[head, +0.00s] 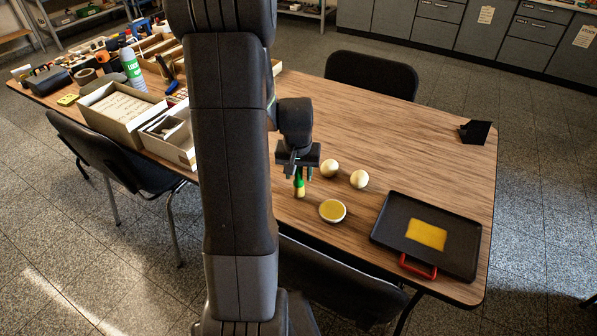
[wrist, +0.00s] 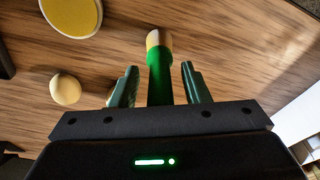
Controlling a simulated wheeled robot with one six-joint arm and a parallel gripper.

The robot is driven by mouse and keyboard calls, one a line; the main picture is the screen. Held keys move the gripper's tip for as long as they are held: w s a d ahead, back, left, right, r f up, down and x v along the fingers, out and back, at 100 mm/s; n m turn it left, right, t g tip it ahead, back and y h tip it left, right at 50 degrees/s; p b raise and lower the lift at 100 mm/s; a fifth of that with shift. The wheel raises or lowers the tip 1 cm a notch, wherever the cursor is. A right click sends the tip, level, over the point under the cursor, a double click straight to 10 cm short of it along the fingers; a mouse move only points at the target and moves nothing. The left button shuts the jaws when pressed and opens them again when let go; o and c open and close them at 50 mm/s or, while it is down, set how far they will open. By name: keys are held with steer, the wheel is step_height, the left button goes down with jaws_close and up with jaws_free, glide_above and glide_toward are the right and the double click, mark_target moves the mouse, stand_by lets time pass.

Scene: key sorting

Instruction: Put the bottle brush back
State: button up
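A green piece with a pale cream end (head: 300,188), which I take to be the bottle brush, is below my gripper (head: 299,172) at the table's near side. In the wrist view the green brush (wrist: 160,78) lies between the two fingers of my gripper (wrist: 160,85), its pale end pointing away from me. A gap shows between each finger and the green part, so the gripper looks open around it. Its lower part is hidden behind the gripper body. I cannot tell whether it stands on the table.
A round yellow-topped dish (head: 332,211) and two pale balls (head: 330,168) (head: 359,179) are close by. A black tray (head: 462,252) with a yellow sheet is to the right. Open boxes (head: 120,112) and a bottle (head: 132,68) crowd the left. The far right tabletop is clear, except a black stand (head: 474,132).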

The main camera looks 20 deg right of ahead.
step_height(320, 180, up, 12)
steer(key=s+p, duration=0.1)
steer(key=shift+s+a, duration=0.3)
steer(key=shift+a, duration=0.1)
